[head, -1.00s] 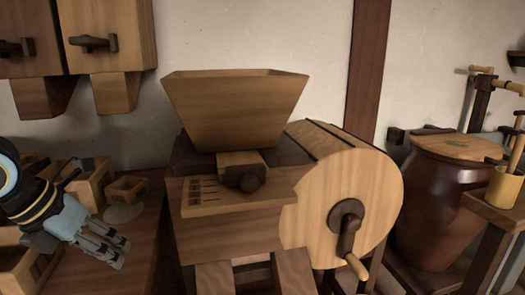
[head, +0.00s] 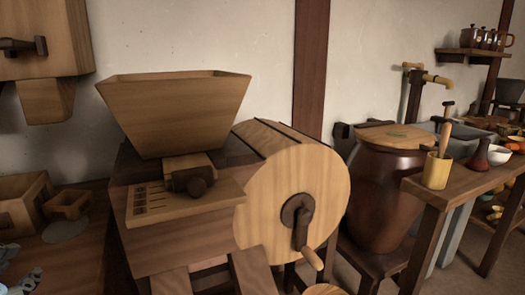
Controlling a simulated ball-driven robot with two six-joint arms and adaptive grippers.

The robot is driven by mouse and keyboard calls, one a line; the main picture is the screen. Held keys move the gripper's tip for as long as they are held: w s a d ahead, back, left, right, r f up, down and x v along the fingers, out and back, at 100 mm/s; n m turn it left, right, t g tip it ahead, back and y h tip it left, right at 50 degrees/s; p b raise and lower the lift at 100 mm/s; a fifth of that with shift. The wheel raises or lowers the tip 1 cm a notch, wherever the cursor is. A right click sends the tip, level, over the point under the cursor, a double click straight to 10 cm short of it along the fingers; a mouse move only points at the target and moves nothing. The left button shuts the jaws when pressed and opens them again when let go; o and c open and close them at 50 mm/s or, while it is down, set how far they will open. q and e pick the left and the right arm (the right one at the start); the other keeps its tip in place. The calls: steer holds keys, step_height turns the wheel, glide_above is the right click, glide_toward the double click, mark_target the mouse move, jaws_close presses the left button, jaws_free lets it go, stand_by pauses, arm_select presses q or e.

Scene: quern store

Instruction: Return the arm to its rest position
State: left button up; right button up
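Only the tips of my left gripper (head: 16,266) show, at the lower left edge of the head view. Its grey fingers are spread apart with nothing seen between them. It is over the brown bench top (head: 82,255), left of the wooden mill. The rest of the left arm is out of the picture. My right gripper and arm are not in view.
The mill has a wooden hopper (head: 178,115), a round drum (head: 290,205) and a dark crank (head: 299,220). Small wooden boxes (head: 24,208) stand on the bench.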

arm_select(q)
steer(key=s+d+f+n+g+h, duration=0.1)
steer(key=s+d+f+g+h, duration=0.1)
steer(key=s+d+f+g, duration=0.4)
steer(key=s+d+f+n+g+h, duration=0.1)
steer(key=s+d+f+g+h, duration=0.2)
steer(key=s, duration=0.5)
steer(key=s+a+f, duration=0.1)
steer(key=s+f, duration=0.1)
steer(key=f, duration=1.2)
steer(key=s+a+f, duration=0.1)
steer(key=s+f, duration=0.1)
steer(key=f, duration=1.1)
steer(key=s+a+f+g, duration=0.1)
steer(key=s+f, duration=1.3)
steer(key=s, duration=0.3)
steer(key=shift+s+f+g+p, duration=0.15)
steer(key=shift+s+g+p, duration=0.15)
steer(key=shift+s+p, duration=0.05)
steer(key=shift+a, duration=0.1)
